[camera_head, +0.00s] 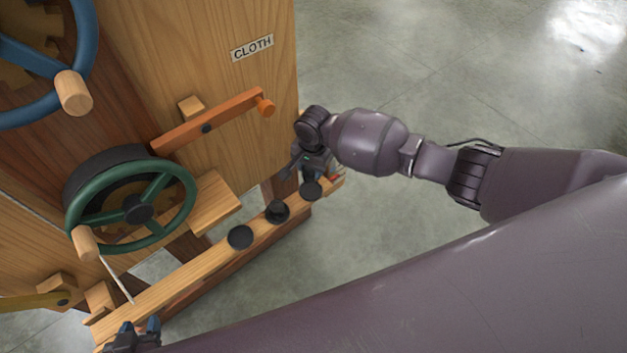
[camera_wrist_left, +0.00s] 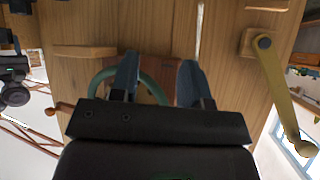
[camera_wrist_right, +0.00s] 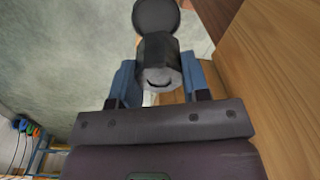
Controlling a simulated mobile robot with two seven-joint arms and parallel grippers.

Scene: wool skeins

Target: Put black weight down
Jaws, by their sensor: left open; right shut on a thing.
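My right gripper (camera_head: 302,165) is at the right end of the wooden beam and is shut on a black weight (camera_wrist_right: 157,62). In the right wrist view the weight sits between the blue fingers (camera_wrist_right: 158,85), with a black disc (camera_wrist_right: 157,17) just beyond it. In the head view a black weight (camera_head: 311,190) shows directly below this gripper; I cannot tell whether it rests on the beam. Two other black weights (camera_head: 240,237) (camera_head: 277,211) stand on the beam (camera_head: 185,268). My left gripper (camera_head: 137,333) is open and empty near the beam's left end.
A wooden cabinet with a CLOTH label (camera_head: 252,47) rises behind the beam. It carries a green handwheel (camera_head: 137,208), a blue handwheel (camera_head: 72,60) and an orange lever (camera_head: 210,122). A brass-coloured lever (camera_wrist_left: 280,85) shows in the left wrist view. Open concrete floor lies to the right.

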